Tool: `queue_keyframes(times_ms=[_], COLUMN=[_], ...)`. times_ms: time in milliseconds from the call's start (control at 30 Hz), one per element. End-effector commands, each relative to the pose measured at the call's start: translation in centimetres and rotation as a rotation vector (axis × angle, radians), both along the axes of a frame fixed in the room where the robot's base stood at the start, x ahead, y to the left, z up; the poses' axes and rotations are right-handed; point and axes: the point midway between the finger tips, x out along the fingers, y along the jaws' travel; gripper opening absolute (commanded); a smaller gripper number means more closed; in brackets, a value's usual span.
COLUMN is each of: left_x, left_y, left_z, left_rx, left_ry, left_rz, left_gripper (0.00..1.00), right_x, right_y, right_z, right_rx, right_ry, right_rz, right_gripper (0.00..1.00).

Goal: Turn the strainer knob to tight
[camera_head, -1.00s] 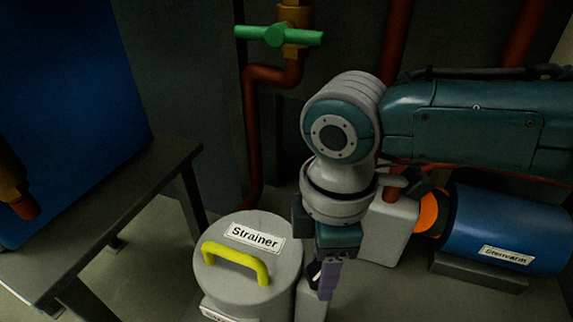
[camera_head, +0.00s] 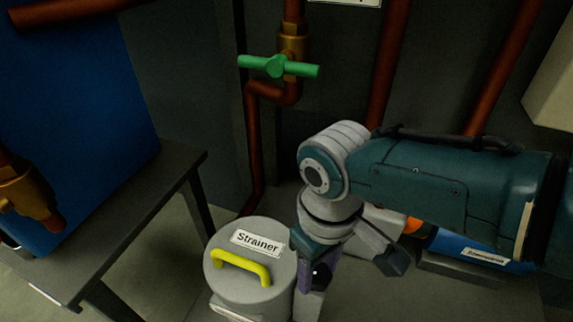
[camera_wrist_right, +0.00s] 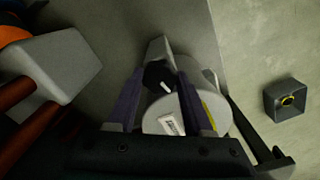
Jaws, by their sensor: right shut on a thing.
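The strainer (camera_head: 222,278) is a grey cylinder with a yellow handle (camera_head: 241,266) and a "Strainer" label on top. It also shows in the right wrist view (camera_wrist_right: 220,113). My right gripper (camera_head: 310,285) points down at the right side of the strainer. In the right wrist view its two purple fingers (camera_wrist_right: 162,76) stand on either side of a black knob (camera_wrist_right: 155,74) with a white mark, and they are shut on it. In the head view the knob is hidden by the gripper. My left gripper is not in view.
A green valve handle (camera_head: 278,67) sits on a red pipe behind the strainer. A blue cylinder (camera_head: 450,243) is partly hidden behind my right arm.

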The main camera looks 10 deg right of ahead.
Motion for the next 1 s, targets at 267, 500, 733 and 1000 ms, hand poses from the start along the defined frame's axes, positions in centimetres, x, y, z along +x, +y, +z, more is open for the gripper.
queue_keyframes(times_ms=[267,500,733,1000], left_x=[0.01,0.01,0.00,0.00], left_y=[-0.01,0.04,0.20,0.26], left_z=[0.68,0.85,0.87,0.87], left_rx=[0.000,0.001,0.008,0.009], left_ry=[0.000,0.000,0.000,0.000], left_rz=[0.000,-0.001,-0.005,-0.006], left_gripper=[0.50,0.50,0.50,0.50], right_x=[0.01,0.03,0.07,0.10], right_y=[0.15,0.12,0.11,0.10], right_z=[0.14,0.10,0.09,0.09], right_rx=[0.003,0.002,0.001,0.003], right_ry=[0.000,0.000,-0.001,-0.002], right_rz=[-0.173,-0.249,-0.269,-0.271], right_gripper=[0.00,0.00,0.00,0.00])
